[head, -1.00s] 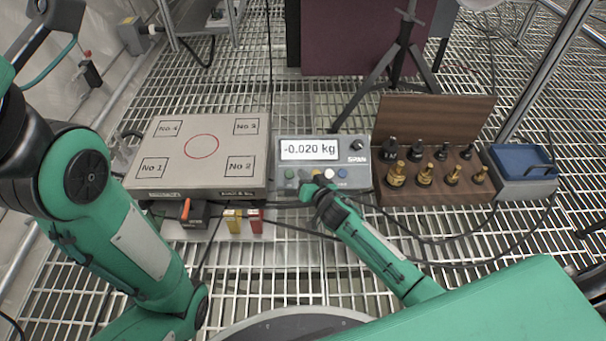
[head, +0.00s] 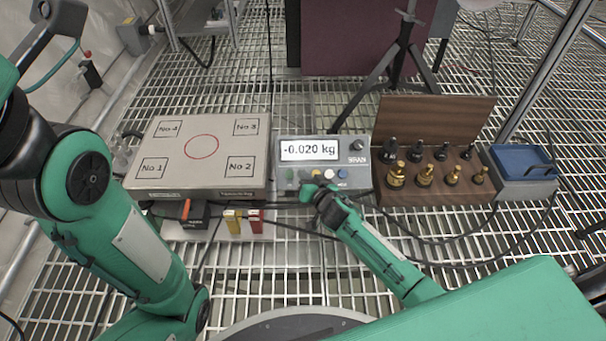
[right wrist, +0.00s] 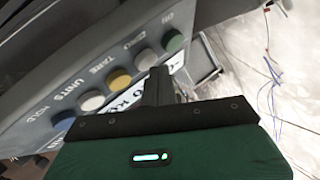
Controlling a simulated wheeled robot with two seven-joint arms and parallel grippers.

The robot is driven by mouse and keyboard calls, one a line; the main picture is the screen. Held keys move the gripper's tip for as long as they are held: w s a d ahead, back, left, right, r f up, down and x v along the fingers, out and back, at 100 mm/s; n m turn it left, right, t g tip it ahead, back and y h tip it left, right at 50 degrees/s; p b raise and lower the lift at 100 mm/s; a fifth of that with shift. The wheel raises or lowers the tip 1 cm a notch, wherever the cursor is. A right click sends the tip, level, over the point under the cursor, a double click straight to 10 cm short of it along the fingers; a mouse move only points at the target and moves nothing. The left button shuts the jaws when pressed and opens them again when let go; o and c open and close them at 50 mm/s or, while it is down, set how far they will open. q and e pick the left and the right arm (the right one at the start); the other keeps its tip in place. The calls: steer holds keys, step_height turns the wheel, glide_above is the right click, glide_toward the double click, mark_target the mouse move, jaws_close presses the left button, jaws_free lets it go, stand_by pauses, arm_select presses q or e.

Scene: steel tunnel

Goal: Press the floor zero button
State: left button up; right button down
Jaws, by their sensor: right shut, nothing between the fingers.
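The scale's grey indicator (head: 322,150) reads -0.020 kg and has a row of coloured buttons along its lower front. In the right wrist view the zero button (right wrist: 145,59) is pale grey and lies between the green button (right wrist: 172,41) and the yellow tare button (right wrist: 119,80). My right gripper (head: 308,190) is shut and empty, just in front of the left half of the button row. In the right wrist view its fingertips (right wrist: 160,74) appear close to the zero button; I cannot tell whether they touch. My left arm shows at the left, but its gripper does not.
The platform (head: 160,138) with numbered corners stands left of the indicator. An open wooden weight box (head: 436,118) and a blue-grey tray (head: 524,165) stand at the right. A tripod (head: 398,55) is behind. Cables cross the grated floor (head: 270,270) in front.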

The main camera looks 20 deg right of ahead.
stand_by(0.4)
steer(key=shift+f, duration=0.1)
steer(key=shift+w+f, duration=0.25)
stand_by(0.5)
steer(key=shift+s+r+p, duration=0.15)
steer(key=shift+r+p, duration=0.2)
steer(key=shift+p, duration=0.05)
steer(key=shift+r, duration=0.1)
steer(key=shift+s, duration=0.1)
